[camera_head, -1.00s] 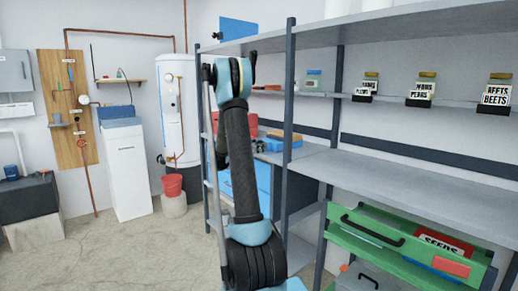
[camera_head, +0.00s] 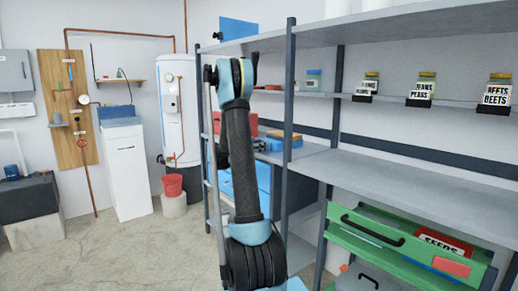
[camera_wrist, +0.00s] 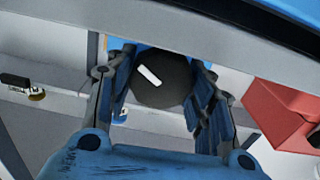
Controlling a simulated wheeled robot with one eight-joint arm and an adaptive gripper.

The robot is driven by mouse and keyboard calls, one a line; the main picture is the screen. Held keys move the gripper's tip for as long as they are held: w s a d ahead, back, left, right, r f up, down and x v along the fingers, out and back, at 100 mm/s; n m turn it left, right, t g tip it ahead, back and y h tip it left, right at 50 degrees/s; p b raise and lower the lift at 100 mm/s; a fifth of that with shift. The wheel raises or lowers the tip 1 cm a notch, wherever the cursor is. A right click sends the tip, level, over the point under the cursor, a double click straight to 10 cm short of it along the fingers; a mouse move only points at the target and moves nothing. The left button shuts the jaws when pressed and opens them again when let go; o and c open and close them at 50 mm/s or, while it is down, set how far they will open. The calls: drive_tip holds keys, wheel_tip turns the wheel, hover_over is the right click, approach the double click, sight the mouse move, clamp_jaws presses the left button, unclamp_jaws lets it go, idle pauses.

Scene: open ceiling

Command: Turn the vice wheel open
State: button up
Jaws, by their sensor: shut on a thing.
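The vice wheel (camera_wrist: 160,82) is a dark round knob with a white bar mark on its face, in the upper middle of the wrist view. My gripper (camera_wrist: 165,70) has its blue and black fingers on both sides of the wheel and is shut on it. The white mark slants down to the right. A blue part, perhaps of the vice, shows behind the wheel at the top. In the head view my raised arm hides the gripper and the wheel, so the vice cannot be made out there.
A red box (camera_wrist: 287,115) lies right of the gripper in the wrist view. Grey shelving (camera_head: 400,180) fills the right of the head view, with labelled jars (camera_head: 423,90) above and a green drawer (camera_head: 400,248) below. The concrete floor (camera_head: 120,250) at left is clear.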

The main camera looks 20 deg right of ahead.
drive_tip(key=shift+w+n, duration=0.1)
drive_tip(key=shift+n, duration=1.2)
drive_tip(key=o, duration=1)
drive_tip(key=shift+o, duration=0.2)
drive_tip(key=v, duration=1.2)
